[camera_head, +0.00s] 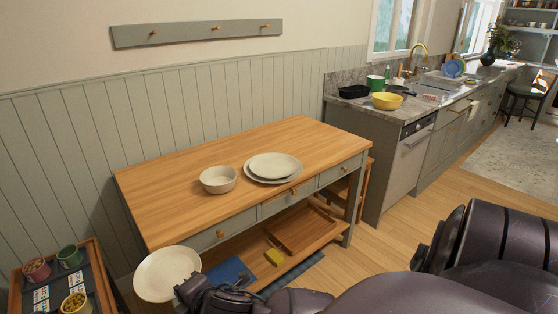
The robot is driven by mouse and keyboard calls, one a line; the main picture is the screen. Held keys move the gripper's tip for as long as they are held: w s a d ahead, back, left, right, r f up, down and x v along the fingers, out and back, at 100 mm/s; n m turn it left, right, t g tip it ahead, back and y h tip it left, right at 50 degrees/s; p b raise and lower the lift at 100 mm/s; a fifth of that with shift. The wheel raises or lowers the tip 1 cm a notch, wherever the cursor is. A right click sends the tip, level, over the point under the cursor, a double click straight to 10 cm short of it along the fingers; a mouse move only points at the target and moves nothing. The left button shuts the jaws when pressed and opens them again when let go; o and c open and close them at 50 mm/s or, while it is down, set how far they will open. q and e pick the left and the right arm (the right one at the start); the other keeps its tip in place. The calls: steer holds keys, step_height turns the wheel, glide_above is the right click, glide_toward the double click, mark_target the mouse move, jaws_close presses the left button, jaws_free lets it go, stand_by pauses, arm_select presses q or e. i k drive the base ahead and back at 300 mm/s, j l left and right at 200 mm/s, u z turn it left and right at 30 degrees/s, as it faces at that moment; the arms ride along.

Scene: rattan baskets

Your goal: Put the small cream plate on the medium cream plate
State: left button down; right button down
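A round cream plate (165,272) is held near the lower left, beyond the table's front edge, tilted towards the camera. My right gripper (189,288) is at its right rim and appears shut on it; the fingertips are partly hidden. On the wooden table (180,165), a cream plate (274,165) lies on a slightly wider plate (250,177), of which only the rim shows. The held plate appears to be the small one and the upper plate on the table the medium one. My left gripper is not in view.
A cream bowl (218,180) stands just left of the stacked plates. A tray (92,265) with small pots is at the lower left. The table's lower shelf holds a yellow item (275,257). The tabletop's left and back are clear.

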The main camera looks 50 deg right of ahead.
mark_target(273, 167)
steer(key=i+l, duration=0.1)
steer(key=l, duration=0.3)
steer(key=i+l+z, duration=0.15)
steer(key=l, duration=0.65)
steer(key=i+l+z, duration=0.1)
steer(key=l, duration=0.25)
steer(key=i+l+z, duration=0.1)
steer(key=i+l, duration=0.15)
steer(key=l, duration=0.15)
steer(key=i+l, duration=0.15)
steer(key=l, duration=0.2)
steer(key=i+l+z, duration=0.1)
steer(key=l, duration=0.25)
